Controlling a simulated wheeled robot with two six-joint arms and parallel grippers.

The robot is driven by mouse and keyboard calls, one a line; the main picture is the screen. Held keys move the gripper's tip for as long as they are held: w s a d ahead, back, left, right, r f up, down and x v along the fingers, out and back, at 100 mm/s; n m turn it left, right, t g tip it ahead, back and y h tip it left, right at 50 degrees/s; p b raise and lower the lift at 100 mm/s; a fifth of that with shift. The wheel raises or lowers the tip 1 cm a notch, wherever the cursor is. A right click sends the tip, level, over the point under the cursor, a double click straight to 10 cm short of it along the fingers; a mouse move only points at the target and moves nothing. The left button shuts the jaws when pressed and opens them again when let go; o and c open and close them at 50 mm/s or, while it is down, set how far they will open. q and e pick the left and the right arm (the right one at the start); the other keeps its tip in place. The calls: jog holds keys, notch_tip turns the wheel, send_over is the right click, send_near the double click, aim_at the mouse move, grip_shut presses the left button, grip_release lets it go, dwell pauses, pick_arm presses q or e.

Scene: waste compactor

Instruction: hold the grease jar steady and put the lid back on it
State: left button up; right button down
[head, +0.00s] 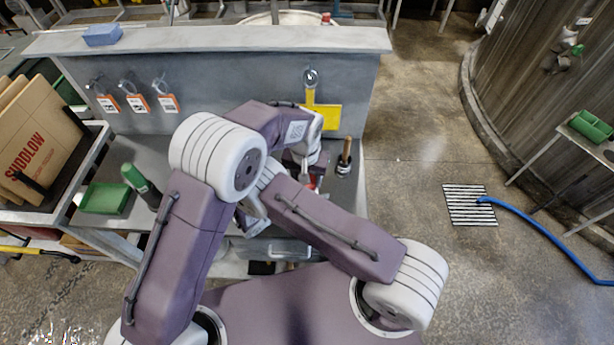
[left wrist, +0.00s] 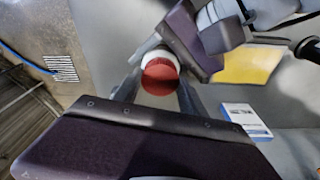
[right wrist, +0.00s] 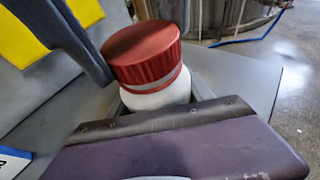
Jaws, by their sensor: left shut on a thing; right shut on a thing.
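The red ribbed lid (right wrist: 143,52) sits at the mouth of the white grease jar (right wrist: 160,94) in the right wrist view, with a thin grey band between them. I cannot tell whether it is fully seated. My right gripper (right wrist: 157,100) is shut on the jar's white body. In the left wrist view, the lid (left wrist: 160,78) shows as a red disc between the fingers of my left gripper (left wrist: 159,85), which is shut on it. Part of the white jar (left wrist: 160,56) shows beyond. In the head view my arms mostly hide both grippers and the jar.
A wooden-handled tool (head: 345,155) stands on the bench to the right of my wrists. A green bottle (head: 134,178) and a green tray (head: 105,198) are at left. Behind is a grey wall with a yellow plate (head: 322,117) and several hanging tags. Open floor lies right.

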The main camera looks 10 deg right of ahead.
pick_arm(q)
jog(key=shift+f, duration=0.1)
jog(key=m, duration=0.5)
jog(key=shift+w+a+h, duration=0.1)
jog(key=shift+h, duration=0.2)
jog(key=m+g, duration=0.1)
jog(key=m, duration=0.4)
jog(key=shift+f+m, duration=0.1)
jog(key=shift+m, duration=0.3)
jog(key=m, duration=0.6)
jog(key=shift+w+g, duration=0.15)
jog(key=shift+g, duration=0.25)
jog(key=m, duration=0.7)
jog(key=shift+g, duration=0.3)
jog(key=o, duration=1.3)
